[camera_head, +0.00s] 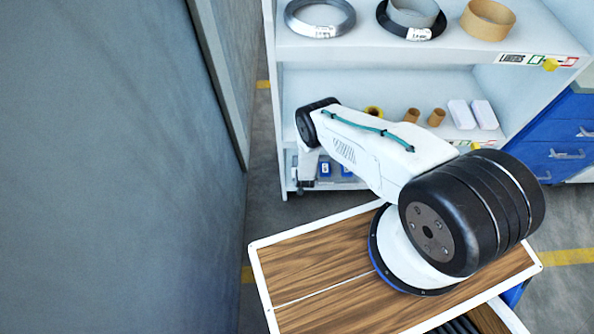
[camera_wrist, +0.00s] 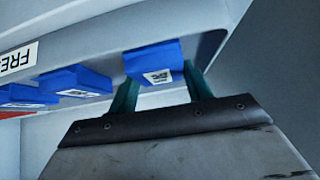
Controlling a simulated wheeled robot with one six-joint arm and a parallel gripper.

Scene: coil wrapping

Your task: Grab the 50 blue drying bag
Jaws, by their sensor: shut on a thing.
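A blue drying bag (camera_wrist: 150,58) with a small white printed label sits between the two teal fingers of my gripper (camera_wrist: 159,78) in the wrist view. The gripper is shut on this bag. The label is too small and tilted to read surely. More blue bags (camera_wrist: 75,80) lie to the left along the same shelf, one farther at the left edge (camera_wrist: 22,94). In the head view, small blue bags (camera_head: 325,169) show on the lowest shelf beside the arm's end. The gripper's fingers and the held bag are hidden or unclear there.
A white shelf unit (camera_head: 375,57) holds rings on top, with rolls and white boxes (camera_head: 484,114) on the middle shelf. The shelf above is close over the gripper. A grey wall (camera_head: 120,170) stands at left. Blue drawers (camera_head: 565,150) stand at right.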

